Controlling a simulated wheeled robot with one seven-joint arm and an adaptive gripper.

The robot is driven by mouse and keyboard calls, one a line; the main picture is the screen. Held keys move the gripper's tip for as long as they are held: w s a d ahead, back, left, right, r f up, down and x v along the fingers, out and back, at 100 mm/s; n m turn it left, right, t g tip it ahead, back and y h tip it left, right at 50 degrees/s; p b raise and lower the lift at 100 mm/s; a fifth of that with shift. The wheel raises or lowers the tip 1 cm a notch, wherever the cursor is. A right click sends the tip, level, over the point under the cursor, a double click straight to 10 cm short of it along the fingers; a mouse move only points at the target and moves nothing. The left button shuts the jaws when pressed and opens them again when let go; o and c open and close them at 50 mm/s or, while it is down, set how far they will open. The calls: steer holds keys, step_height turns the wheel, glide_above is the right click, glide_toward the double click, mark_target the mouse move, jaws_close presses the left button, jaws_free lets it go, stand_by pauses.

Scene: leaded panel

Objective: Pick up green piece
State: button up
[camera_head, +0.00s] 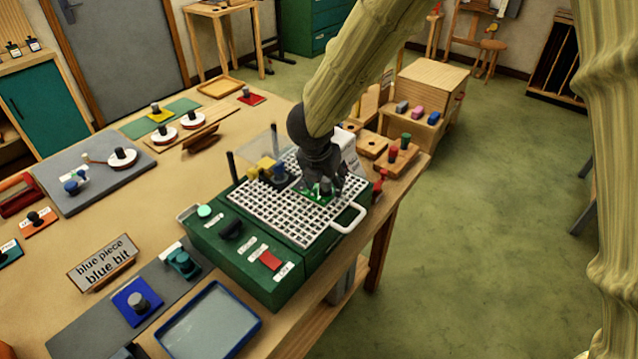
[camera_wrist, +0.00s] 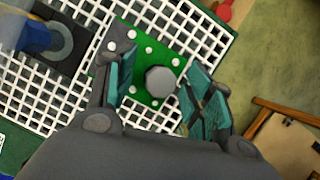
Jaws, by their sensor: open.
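The green piece (camera_wrist: 151,58) is a flat green plate with white dots and a round grey knob (camera_wrist: 161,82). It lies on the white grid (camera_wrist: 185,30) of the dark green machine. In the head view the green piece (camera_head: 311,193) shows beneath my gripper, partly hidden by it. My gripper (camera_head: 325,188) is above the piece. In the wrist view my gripper (camera_wrist: 160,85) is open, with its teal-padded fingers on either side of the knob, apart from it.
A blue and yellow fixture (camera_head: 268,170) stands on the grid's left part. A white handle (camera_head: 349,218) juts from the grid's right side. A blue piece (camera_head: 137,302) lies on a grey mat at the front. A blue-rimmed tray (camera_head: 208,325) lies near the table's front edge.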

steer(key=shift+f, duration=0.15)
steer(key=c, duration=1.1)
steer(key=shift+o, duration=0.2)
steer(key=shift+r+b, duration=0.4)
steer(key=shift+r, duration=0.4)
steer(key=shift+r+b, duration=0.35)
steer(key=shift+r, duration=0.5)
steer(key=s+r+b, duration=0.1)
steer(key=s+b, duration=0.4)
steer(key=s, duration=1.1)
steer(key=shift+a+r, duration=0.35)
steer(key=shift+a, duration=0.05)
